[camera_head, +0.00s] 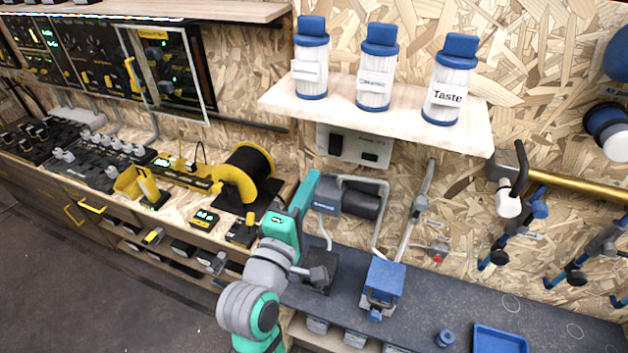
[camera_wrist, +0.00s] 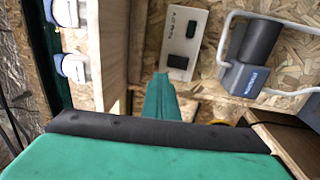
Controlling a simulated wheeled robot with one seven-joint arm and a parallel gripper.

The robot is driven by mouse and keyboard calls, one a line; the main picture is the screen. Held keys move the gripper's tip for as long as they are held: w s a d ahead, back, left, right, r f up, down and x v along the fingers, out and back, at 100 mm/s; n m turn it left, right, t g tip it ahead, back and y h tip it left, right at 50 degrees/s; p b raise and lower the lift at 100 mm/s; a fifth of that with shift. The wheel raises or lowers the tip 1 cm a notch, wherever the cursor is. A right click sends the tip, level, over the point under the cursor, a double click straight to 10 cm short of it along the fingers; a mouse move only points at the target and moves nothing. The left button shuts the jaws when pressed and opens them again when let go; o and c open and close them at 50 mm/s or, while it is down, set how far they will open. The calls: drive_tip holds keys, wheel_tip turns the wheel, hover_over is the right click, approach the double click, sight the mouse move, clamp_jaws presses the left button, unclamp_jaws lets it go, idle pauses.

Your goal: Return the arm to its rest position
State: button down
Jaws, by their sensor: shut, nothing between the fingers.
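My arm rises from the bottom of the head view with grey joints and green links. Its end, my gripper (camera_head: 312,180), points up toward the wall above the dark bench. The fingers look shut, with nothing held. In the wrist view the narrow green fingers (camera_wrist: 160,98) stand in front of the chipboard wall, past the green housing and its dark edge.
A wooden shelf (camera_head: 420,112) with three blue-capped canisters is above and right of the gripper. Below it are a switch plate (camera_head: 354,146) and a blue-grey device (camera_head: 350,198). A black-and-yellow spool (camera_head: 247,170) stands left. A blue vise (camera_head: 384,279) sits on the bench.

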drive_tip(key=shift+d, duration=0.15)
drive_tip(key=s+f+m+y, duration=0.15)
drive_tip(key=s+f, duration=0.25)
drive_tip(key=f, duration=0.4)
drive_tip(key=s+a+f+m+g+y, duration=0.1)
drive_tip(key=s+f+y, duration=0.1)
drive_tip(key=s+f, duration=0.35)
drive_tip(key=s+f+m+y, duration=0.1)
drive_tip(key=s+f+y, duration=0.1)
drive_tip(key=f, duration=0.7)
drive_tip(key=s+d+f+m, duration=0.1)
drive_tip(key=s+f+m, duration=0.1)
drive_tip(key=s, duration=0.6)
drive_tip(key=s+f+m+g, duration=0.1)
drive_tip(key=s+f+m, duration=0.1)
drive_tip(key=s+m, duration=0.3)
drive_tip(key=s+d+f+m, duration=0.1)
drive_tip(key=s+f+m, duration=0.2)
drive_tip(key=s, duration=0.8)
drive_tip(key=shift+d+m+g+y, duration=0.35)
drive_tip(key=shift+g, duration=0.05)
